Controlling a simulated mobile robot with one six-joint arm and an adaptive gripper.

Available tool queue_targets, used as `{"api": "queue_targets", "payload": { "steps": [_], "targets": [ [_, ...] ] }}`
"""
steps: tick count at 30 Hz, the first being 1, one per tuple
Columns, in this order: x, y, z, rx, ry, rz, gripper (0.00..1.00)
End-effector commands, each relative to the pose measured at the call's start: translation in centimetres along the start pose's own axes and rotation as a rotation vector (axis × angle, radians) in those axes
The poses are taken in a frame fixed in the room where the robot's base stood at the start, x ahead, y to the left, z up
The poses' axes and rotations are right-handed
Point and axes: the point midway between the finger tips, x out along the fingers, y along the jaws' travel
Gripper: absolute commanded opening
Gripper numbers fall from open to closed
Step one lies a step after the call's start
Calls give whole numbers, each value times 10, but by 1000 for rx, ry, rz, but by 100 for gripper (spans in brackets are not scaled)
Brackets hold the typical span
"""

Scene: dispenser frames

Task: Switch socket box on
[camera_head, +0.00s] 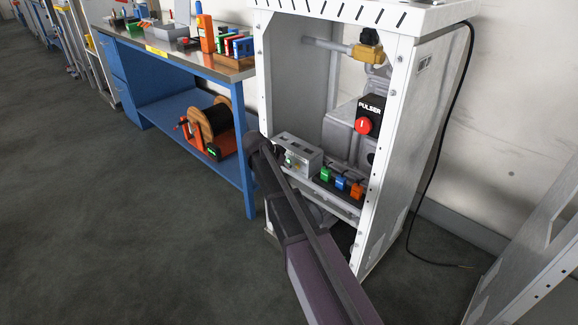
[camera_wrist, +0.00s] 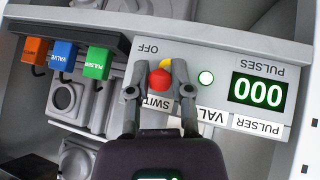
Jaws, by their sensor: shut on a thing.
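The socket box (camera_head: 303,150) is a grey box inside the white dispenser frame in the head view. In the wrist view the socket box (camera_wrist: 230,126) shows upside down, with OFF, SWITCH, VALVE and PULSER labels. Its switch has a red knob (camera_wrist: 160,78) with a yellow part behind it, near the OFF marking. My gripper (camera_wrist: 159,91) is at the switch, one finger on each side, shut on the knob. In the head view my arm hides the gripper's contact with the switch.
Orange, blue and green plugs (camera_wrist: 98,62) sit in a dark rack beside the box. A red PULSER button (camera_head: 363,125) is above. The frame's side panel (camera_head: 405,150) is close to my arm.

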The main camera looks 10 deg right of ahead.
Motion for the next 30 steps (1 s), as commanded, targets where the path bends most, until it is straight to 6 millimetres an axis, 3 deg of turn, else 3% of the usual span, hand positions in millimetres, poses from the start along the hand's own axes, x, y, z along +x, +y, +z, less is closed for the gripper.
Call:
{"api": "queue_targets", "payload": {
  "steps": [11,12,15,30],
  "targets": [
    [0,0,0,-1,-5,-1,0],
    [0,0,0,-1,-5,-1,39],
    [0,0,0,-1,-4,-1,63],
    [1,0,1,2,6,0,63]
  ]
}}
